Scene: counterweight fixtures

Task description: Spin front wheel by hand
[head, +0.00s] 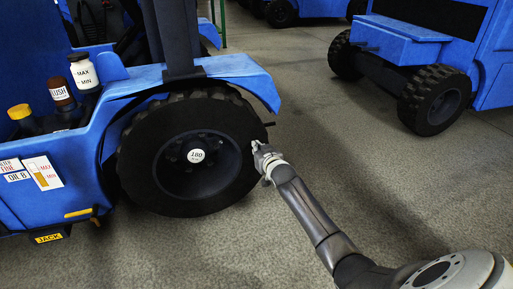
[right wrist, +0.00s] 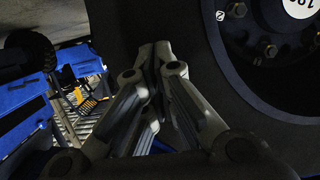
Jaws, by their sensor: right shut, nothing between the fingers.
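The front wheel (head: 187,152) is a black tyre with a dark hub and a white round label reading 180. It sits under the blue fender of the vehicle on the left in the head view. In the right wrist view the wheel (right wrist: 228,72) fills the upper right, with hub bolts and part of the white label showing. My right gripper (head: 258,146) is at the right edge of the tyre, its fingers shut and empty. In the right wrist view its fingertips (right wrist: 154,52) lie against or just before the dark tyre side; I cannot tell if they touch. My left gripper is not in view.
The blue vehicle (head: 235,66) carries bottles and labels on its left side, with a yellow JACK tag (head: 48,238) low down. Another blue vehicle (head: 400,38) with black wheels stands at upper right. The grey floor (head: 330,150) between them is clear.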

